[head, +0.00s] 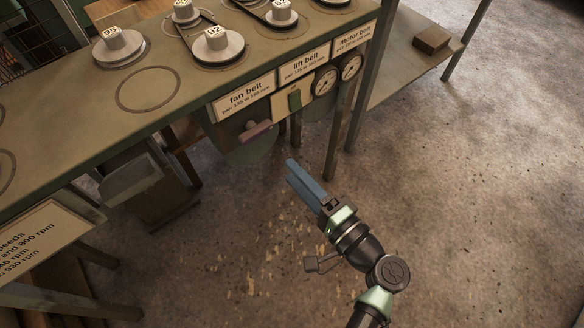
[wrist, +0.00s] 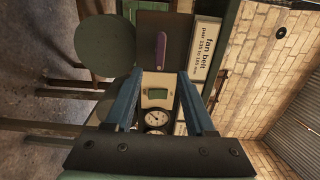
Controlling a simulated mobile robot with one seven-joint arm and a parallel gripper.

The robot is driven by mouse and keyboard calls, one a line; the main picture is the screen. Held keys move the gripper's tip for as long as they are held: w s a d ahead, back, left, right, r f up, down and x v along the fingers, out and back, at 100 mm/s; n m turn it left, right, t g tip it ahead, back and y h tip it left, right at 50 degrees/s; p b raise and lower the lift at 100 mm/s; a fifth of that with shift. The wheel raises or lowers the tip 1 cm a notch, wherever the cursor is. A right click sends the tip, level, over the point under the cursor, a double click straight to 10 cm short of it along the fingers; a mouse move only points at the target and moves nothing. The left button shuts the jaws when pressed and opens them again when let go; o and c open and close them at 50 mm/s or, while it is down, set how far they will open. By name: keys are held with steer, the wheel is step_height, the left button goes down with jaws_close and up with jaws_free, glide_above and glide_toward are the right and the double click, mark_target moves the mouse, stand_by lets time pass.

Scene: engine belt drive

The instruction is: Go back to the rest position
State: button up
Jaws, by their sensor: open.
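My gripper (head: 306,183) is in the head view, in front of the bench and below its front edge, with its blue fingers pointing up and left toward the bench. In the wrist view my gripper (wrist: 168,82) shows its two blue fingers apart, with nothing held between them. Beyond the fingers are the purple handle (wrist: 161,52), a green switch (wrist: 158,94) and a round gauge (wrist: 156,118) on the bench front. They appear apart from the fingers. The purple handle (head: 256,132) also shows in the head view, under the fan belt label (head: 244,97).
The green bench (head: 75,80) carries several numbered pulleys, among them 92 (head: 217,43) and 95 (head: 119,46). Two gauges (head: 337,75) sit on its front. A sign board (head: 38,240) stands at lower left. A side table (head: 405,62) is at upper right. The floor at right is clear.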

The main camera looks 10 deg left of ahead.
stand_by(0.4)
steer(key=w+d+r+n+t+h, duration=0.15)
steer(key=w+r, duration=0.25)
steer(key=r, duration=0.6)
steer(key=w+r+n+t+h, duration=0.3)
steer(key=r, duration=0.6)
steer(key=w+d+r+n+t+h, duration=0.1)
steer(key=w+r+n+t+h, duration=0.2)
steer(key=r, duration=0.7)
steer(key=s+d+r+t+h, duration=0.3)
steer(key=s+r, duration=0.4)
steer(key=r, duration=0.6)
steer(key=s+d+r+t+h, duration=0.1)
steer(key=s+r+t+h, duration=0.2)
steer(key=s+r+t, duration=0.7)
step_height(320, 180, up, 38)
steer(key=w+g+p, duration=0.2)
steer(key=g+p, duration=0.2)
steer(key=p, duration=3)
steer(key=shift+w+f+h, duration=0.25)
steer(key=shift+w+h, duration=0.05)
steer(key=shift+h, duration=0.05)
steer(key=shift+a+r, duration=0.1)
steer(key=shift+r, duration=0.05)
steer(key=shift+c, duration=0.4)
steer(key=shift+s, duration=0.1)
